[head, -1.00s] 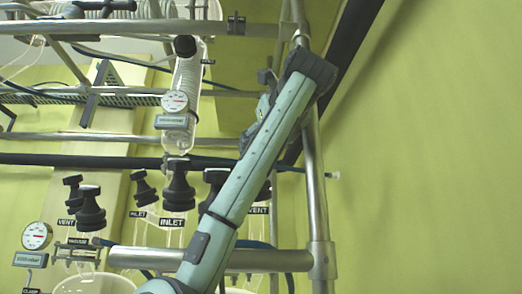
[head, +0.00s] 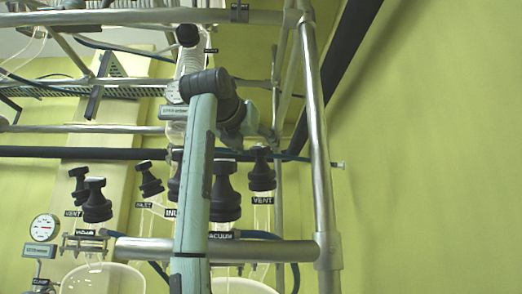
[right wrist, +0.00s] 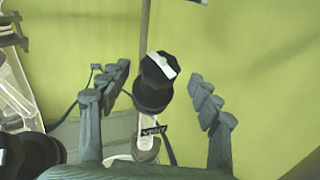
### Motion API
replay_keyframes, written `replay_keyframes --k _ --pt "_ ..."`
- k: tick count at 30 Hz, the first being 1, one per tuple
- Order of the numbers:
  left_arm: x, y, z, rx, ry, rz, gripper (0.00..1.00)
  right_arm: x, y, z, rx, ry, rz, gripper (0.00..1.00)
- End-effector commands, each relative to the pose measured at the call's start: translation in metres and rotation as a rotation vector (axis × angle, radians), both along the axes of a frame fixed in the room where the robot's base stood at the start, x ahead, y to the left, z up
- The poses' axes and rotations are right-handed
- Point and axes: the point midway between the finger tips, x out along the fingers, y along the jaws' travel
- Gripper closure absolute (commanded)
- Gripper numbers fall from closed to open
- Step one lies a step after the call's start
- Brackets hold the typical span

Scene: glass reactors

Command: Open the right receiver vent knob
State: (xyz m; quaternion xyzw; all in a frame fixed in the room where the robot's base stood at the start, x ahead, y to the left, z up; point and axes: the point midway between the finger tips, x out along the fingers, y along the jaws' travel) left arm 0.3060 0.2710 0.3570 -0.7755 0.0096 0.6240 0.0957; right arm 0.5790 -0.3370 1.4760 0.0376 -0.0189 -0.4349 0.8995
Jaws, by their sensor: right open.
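The right receiver vent knob (head: 262,172) is a black stepped knob on a glass neck with a VENT label, on the right in the head view. In the right wrist view the knob (right wrist: 153,84) stands between the two spread fingers, with a white mark on its top and a VENT label below. My right gripper (head: 242,132) is above and a little left of the knob in the head view, partly hidden by its own wrist. The right gripper (right wrist: 160,92) is open and empty, with a gap on both sides of the knob. My left gripper is not in view.
A black VACUUM knob (head: 225,190) stands close left of the vent knob. Other black knobs (head: 95,200) and a gauge (head: 45,227) are further left. An upright metal post (head: 315,120) stands to the right. The green wall beyond is bare.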

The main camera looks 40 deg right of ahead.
Motion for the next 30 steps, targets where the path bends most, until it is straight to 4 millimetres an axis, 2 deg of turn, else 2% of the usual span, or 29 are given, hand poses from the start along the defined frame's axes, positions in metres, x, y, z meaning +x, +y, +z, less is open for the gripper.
replay_keyframes --k 3,9,19,30 --pt "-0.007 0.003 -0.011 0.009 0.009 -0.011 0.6 0.012 -0.016 0.001 0.002 0.003 -0.002 0.37" --pt "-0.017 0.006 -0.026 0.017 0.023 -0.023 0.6 0.025 -0.032 0.001 0.001 0.002 0.0 0.37" --pt "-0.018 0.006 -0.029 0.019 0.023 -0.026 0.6 0.027 -0.034 0.0 0.001 0.001 0.003 0.38" --pt "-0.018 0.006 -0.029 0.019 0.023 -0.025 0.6 0.027 -0.034 0.0 0.001 0.001 0.003 0.84"
